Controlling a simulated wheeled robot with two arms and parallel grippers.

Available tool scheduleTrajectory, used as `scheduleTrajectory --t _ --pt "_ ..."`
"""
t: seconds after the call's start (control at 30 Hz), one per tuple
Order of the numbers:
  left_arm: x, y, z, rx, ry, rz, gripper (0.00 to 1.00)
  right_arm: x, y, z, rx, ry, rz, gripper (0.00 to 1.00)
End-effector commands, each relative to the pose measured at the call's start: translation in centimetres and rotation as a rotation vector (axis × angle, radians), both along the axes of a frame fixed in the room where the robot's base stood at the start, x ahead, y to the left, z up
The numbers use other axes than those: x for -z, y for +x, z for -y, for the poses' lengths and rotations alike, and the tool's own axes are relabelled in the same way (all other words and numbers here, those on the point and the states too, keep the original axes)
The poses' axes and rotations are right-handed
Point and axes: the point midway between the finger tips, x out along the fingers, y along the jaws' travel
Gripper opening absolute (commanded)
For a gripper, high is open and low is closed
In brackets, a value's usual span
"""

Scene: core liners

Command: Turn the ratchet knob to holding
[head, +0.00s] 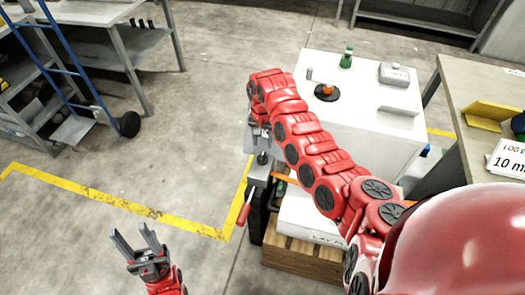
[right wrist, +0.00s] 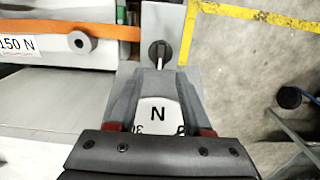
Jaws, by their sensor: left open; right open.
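The ratchet knob (right wrist: 159,54) is black with a pale pointer bar, mounted on a grey plate (right wrist: 163,18) in the right wrist view. The bar runs nearly straight up and down in that picture. My right gripper (right wrist: 160,98) is open; its fingers flank a white dial face (right wrist: 158,116) marked "N". The knob lies just beyond the fingertips, and I cannot tell whether they touch it. In the head view my right arm partly covers this area. My left gripper (head: 136,240) is open and empty above the floor at lower left.
An orange strap (right wrist: 110,30) and a "150 N" label (right wrist: 15,45) lie left of the knob. A red-handled lever (head: 243,214) hangs at the stand's side. A white cabinet (head: 385,140) stands behind my right arm.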

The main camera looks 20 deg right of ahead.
Motion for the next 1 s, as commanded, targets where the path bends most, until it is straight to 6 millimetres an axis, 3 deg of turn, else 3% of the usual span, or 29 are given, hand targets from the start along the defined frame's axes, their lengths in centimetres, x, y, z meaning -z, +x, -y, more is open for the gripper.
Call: scheduleTrajectory --t 0.1,0.3,0.5,0.77,1.0 --pt "-0.2 0.0 0.0 0.0 0.0 0.0 0.5 2.5 -0.1 0.0 -0.001 -0.002 -0.005 0.5" --pt "0.0 0.0 0.0 0.0 0.0 0.0 0.5 5.6 0.0 0.0 -0.001 -0.002 0.0 0.5" --pt "0.1 0.0 0.0 0.0 0.0 0.0 0.5 6.7 0.1 0.0 0.001 0.0 0.004 0.5" --pt "0.1 0.0 0.0 0.0 0.0 0.0 0.5 6.8 0.1 0.0 0.001 0.001 0.004 0.5" --pt "0.1 0.0 0.0 0.0 0.0 0.0 0.5 6.8 0.1 0.0 0.001 0.001 0.003 0.07"
